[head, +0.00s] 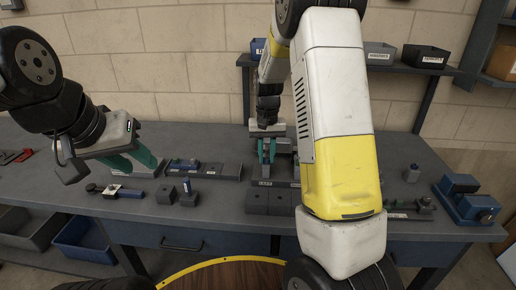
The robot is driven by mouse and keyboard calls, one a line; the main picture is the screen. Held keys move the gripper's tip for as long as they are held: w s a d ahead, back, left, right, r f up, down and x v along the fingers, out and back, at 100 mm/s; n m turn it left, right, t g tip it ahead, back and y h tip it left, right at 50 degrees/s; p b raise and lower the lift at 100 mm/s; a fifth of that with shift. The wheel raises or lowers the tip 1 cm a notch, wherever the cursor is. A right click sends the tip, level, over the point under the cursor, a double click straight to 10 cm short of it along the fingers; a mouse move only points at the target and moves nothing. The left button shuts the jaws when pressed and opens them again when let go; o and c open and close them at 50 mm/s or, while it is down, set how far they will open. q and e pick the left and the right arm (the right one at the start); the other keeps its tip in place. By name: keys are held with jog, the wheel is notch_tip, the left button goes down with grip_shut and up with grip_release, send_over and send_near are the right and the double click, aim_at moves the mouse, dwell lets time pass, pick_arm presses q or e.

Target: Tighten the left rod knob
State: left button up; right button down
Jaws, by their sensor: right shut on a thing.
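My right gripper (267,152) points down over the bench's middle, its green fingers close together and shut on a small part that they mostly hide. Below it stands a low grey block fixture (257,201) with a small label, at the bench's front. My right arm hides what lies just to the right of it. I cannot clearly make out the rod knob or which one is the left one. My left gripper (136,160) is above the bench at the left, its green fingers apart and empty, tilted down to the right.
A blue vise (466,200) stands at the right. A shelf with bins (424,56) hangs behind. A round wooden top (230,275) is in front.

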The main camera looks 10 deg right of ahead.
jog(key=m, duration=0.4)
jog(key=shift+w+m, duration=0.1)
jog(key=shift+m, duration=0.2)
jog(key=m, duration=0.3)
jog(key=shift+a+r+m, duration=0.1)
jog(key=shift+m, duration=0.2)
jog(key=m, duration=0.4)
jog(key=shift+w, duration=0.1)
jog(key=m, duration=0.4)
jog(key=shift+m, duration=0.3)
jog(key=shift+w, duration=0.1)
jog(key=c, duration=1.3)
grip_release()
jog(key=shift+o, duration=0.2)
